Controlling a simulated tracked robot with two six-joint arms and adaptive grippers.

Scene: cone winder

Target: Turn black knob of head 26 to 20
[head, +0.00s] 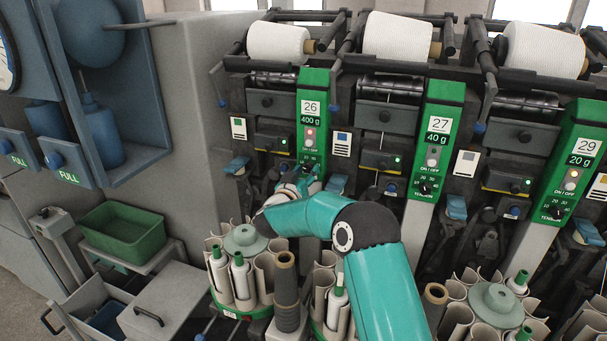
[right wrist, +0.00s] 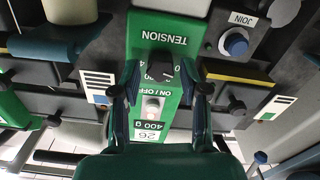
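The green panel of head 26 (head: 313,110) stands left of the middle in the head view, with labels 26 and 400 g. Its black knob (right wrist: 160,67) shows in the right wrist view below the upside-down word TENSION, with the scale partly covered. I cannot read its setting. My right gripper (head: 305,178) is at the panel's lower part and hides most of the dial in the head view. In the right wrist view its two fingers (right wrist: 160,76) are open, one on each side of the knob, with a gap visible on both sides. My left gripper is not in view.
The panels of head 27 (head: 437,135) and head 29 (head: 577,165) stand to the right with like knobs. In the wrist view a blue JOIN button (right wrist: 236,44) is close by. A bobbin carousel (head: 245,240) stands below, and a green bin (head: 122,233) at left.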

